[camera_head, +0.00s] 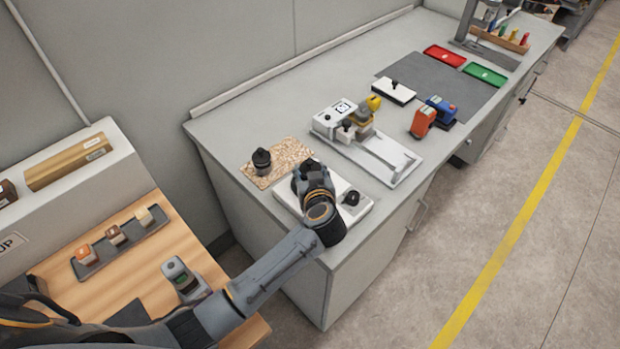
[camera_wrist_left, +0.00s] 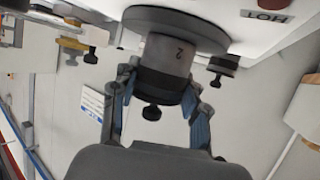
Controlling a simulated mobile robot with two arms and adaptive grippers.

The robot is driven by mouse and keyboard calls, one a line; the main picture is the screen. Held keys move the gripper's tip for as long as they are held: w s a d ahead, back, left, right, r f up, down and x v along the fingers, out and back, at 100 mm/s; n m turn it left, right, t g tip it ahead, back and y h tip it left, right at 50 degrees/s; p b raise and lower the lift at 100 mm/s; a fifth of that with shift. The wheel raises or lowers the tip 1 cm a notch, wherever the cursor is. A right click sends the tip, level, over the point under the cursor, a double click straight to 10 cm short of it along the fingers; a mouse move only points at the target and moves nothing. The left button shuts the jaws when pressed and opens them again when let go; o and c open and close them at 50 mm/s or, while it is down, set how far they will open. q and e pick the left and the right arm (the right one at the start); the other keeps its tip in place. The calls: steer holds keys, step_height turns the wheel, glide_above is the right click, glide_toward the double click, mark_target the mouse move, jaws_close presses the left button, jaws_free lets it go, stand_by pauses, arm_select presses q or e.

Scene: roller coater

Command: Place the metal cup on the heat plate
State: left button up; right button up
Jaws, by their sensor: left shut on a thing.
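The cup's base is at the dark round disc (camera_wrist_left: 185,18) of the heat plate; contact is hard to tell. In the head view the white heat plate (camera_head: 364,211) lies at the counter's near end, with my left gripper (camera_head: 308,180) over it hiding most of the cup. My right gripper is not seen.
A second dark lidded cup (camera_head: 262,158) stands on a speckled mat (camera_head: 290,152) left of the heat plate. A white device (camera_head: 388,163) with a yellow part stands beyond. Orange (camera_head: 422,122) and blue (camera_head: 441,108) items, and red (camera_head: 444,56) and green (camera_head: 485,74) trays, lie further back.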

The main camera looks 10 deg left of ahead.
arm_select(q)
steer(key=shift+r, duration=0.15)
steer(key=o, duration=1.3)
steer(key=shift+f, duration=0.2)
steer(key=shift+o, duration=0.2)
steer(key=shift+r, duration=0.15)
steer(key=v, duration=1.2)
steer(key=shift+b, duration=0.45)
steer(key=shift+s, duration=0.1)
